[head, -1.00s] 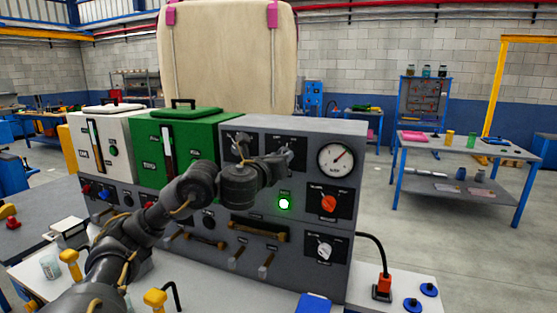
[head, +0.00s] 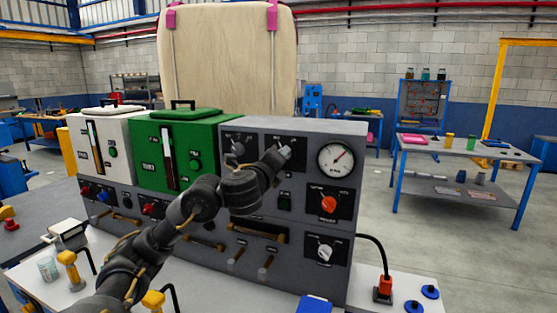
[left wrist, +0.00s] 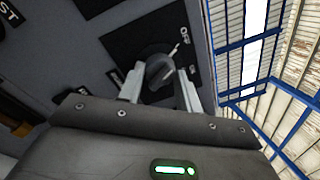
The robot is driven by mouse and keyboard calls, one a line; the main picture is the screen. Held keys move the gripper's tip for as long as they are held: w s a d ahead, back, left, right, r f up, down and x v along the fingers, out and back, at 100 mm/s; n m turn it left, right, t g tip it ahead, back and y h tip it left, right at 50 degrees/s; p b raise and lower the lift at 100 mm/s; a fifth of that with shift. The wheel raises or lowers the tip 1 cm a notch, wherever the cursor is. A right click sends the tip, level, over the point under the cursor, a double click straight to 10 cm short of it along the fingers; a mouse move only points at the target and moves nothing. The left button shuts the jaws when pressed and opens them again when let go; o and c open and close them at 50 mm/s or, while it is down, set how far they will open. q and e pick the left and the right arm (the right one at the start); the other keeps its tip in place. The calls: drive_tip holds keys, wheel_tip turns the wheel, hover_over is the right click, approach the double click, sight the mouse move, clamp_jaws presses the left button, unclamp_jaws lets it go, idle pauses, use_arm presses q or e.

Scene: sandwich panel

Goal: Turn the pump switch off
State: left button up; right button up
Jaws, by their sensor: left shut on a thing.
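A dark rotary switch knob (left wrist: 160,72) sits on a black plate with OFF and ON labels, in the left wrist view. Its pale pointer points toward OFF. My left gripper (head: 283,152) is shut on this knob at the top of the grey panel (head: 228,124); its fingers stand on both sides of the knob in the left wrist view (left wrist: 160,92). In the head view the gripper hides most of the knob. The indicator lamp (head: 284,202) below is dark. I cannot read the switch's name. My right gripper is not in view.
Another knob (head: 238,149) sits just left of my gripper. A round gauge (head: 336,158), a red-orange knob (head: 328,204) and a white knob (head: 324,252) are on the right. A green unit (head: 178,145) and a white unit (head: 92,140) stand left.

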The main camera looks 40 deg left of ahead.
use_arm(q)
drive_tip(key=shift+n, duration=0.3)
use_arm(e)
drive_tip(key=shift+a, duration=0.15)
use_arm(q)
drive_tip(key=o, duration=1)
